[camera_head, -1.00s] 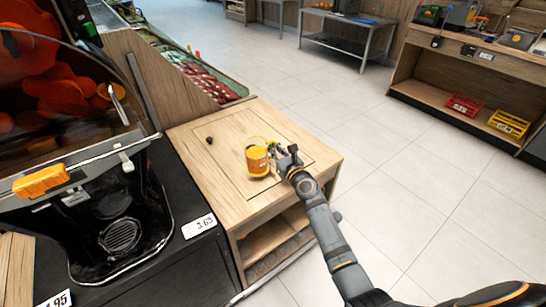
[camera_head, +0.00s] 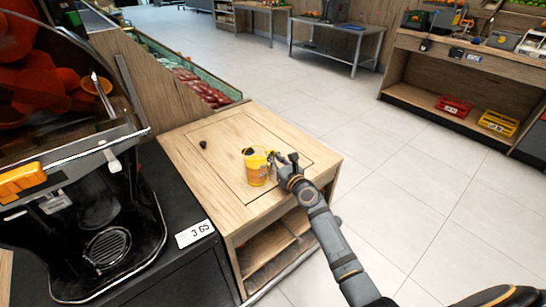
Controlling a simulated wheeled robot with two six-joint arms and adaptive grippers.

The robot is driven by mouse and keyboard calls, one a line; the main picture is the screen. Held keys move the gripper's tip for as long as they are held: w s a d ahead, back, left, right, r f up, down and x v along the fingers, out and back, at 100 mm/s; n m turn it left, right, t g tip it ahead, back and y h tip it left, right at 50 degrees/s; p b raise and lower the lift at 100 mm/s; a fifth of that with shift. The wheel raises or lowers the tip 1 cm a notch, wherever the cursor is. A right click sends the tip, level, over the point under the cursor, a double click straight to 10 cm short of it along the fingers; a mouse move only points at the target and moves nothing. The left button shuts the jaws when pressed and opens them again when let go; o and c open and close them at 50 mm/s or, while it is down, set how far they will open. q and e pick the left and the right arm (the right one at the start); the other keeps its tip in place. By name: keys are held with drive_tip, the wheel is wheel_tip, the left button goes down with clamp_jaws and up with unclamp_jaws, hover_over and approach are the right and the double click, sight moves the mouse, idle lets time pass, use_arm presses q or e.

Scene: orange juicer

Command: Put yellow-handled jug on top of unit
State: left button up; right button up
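The yellow-handled jug (camera_head: 256,169) looks like a clear jug with yellow-orange colouring, and it is on or just above the wooden unit's top (camera_head: 205,180). My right gripper (camera_head: 277,160) is at the jug's right side, where the handle seems to be. The fingers are small and partly hidden by my own wrist, so I cannot tell whether they are closed on it. My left gripper is not in the picture.
The orange juicer (camera_head: 70,170) stands on a black counter at the left, with a price card (camera_head: 195,233) at its edge. A small dark object (camera_head: 203,145) lies on the wooden top. Clear floor lies to the right.

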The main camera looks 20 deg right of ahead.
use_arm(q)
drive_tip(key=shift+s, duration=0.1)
use_arm(e)
drive_tip(key=o, duration=0.3)
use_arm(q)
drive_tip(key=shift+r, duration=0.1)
use_arm(e)
drive_tip(key=shift+o, duration=0.2)
drive_tip(key=shift+r, duration=0.1)
